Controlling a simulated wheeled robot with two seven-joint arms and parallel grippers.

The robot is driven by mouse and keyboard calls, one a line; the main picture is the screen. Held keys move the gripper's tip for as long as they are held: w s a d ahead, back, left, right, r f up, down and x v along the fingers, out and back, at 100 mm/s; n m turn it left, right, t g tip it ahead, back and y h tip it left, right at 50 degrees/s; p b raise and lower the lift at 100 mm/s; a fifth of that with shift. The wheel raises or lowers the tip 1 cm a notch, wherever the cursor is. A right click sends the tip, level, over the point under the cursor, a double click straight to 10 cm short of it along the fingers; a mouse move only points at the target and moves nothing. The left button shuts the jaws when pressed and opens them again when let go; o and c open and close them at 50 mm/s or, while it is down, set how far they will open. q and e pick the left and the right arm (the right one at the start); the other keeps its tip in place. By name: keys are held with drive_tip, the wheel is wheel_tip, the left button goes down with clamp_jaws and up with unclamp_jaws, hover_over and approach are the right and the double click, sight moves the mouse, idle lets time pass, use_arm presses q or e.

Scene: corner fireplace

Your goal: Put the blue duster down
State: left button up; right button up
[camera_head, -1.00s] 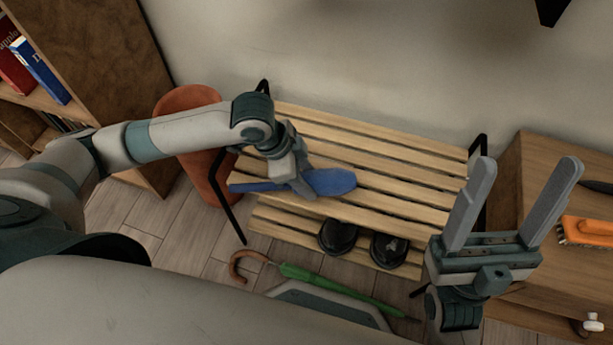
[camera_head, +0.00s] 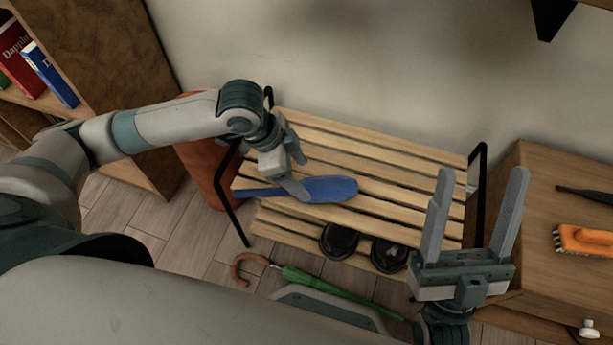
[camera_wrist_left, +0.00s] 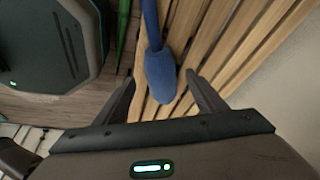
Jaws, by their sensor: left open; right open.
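The blue duster (camera_head: 328,189) lies on the top slats of the wooden slatted bench (camera_head: 385,172), its handle pointing left. It also shows in the left wrist view (camera_wrist_left: 161,74), lying on the slats beyond and partly between my fingertips. My left gripper (camera_head: 303,177) is open just above the duster, with one finger in front of part of it; it also shows in the left wrist view (camera_wrist_left: 161,88). Whether a finger touches the duster I cannot tell. My right gripper (camera_head: 480,178) is open and empty, in front of the bench's right end.
Black shoes (camera_head: 339,240) stand on the lower shelf. A green umbrella (camera_head: 325,285) lies on the floor in front. A wooden cabinet (camera_head: 545,190) with an orange brush (camera_head: 585,240) stands at right. A bookshelf (camera_head: 110,75) and a terracotta bin (camera_head: 208,172) are at left.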

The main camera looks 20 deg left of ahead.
use_arm(q)
drive_tip(key=p+v, duration=0.1)
drive_tip(key=v, duration=0.5)
drive_tip(key=shift+r+p, duration=0.2)
drive_tip(key=shift+p, duration=0.1)
use_arm(e)
drive_tip(key=shift+w+a+f+g+h, duration=0.1)
drive_tip(key=shift+a+f+g, duration=0.4)
drive_tip(key=shift+f, duration=0.15)
drive_tip(key=shift+a+f+g+h, duration=0.1)
drive_tip(key=shift+a+f+g, duration=0.25)
drive_tip(key=shift+f+g, duration=0.25)
drive_tip(key=shift+w+a+f+g+h, duration=0.1)
drive_tip(key=shift+a+f+g, duration=0.35)
drive_tip(key=shift+f, duration=0.3)
use_arm(q)
drive_tip(key=d+r+n+t+h, duration=0.1)
drive_tip(key=d+r+t+h, duration=0.35)
drive_tip(key=d, duration=0.45)
drive_tip(key=d+r+n+t+h, duration=0.25)
drive_tip(key=d+h, duration=0.35)
drive_tip(key=d, duration=0.3)
drive_tip(key=s+a+r+n+t+y, duration=0.5)
drive_tip(key=s+a+r+t, duration=0.5)
drive_tip(key=t, duration=0.5)
drive_tip(key=shift+r+n+t+y, duration=0.3)
drive_tip(key=shift+n+y, duration=0.05)
drive_tip(key=shift+n, duration=0.6)
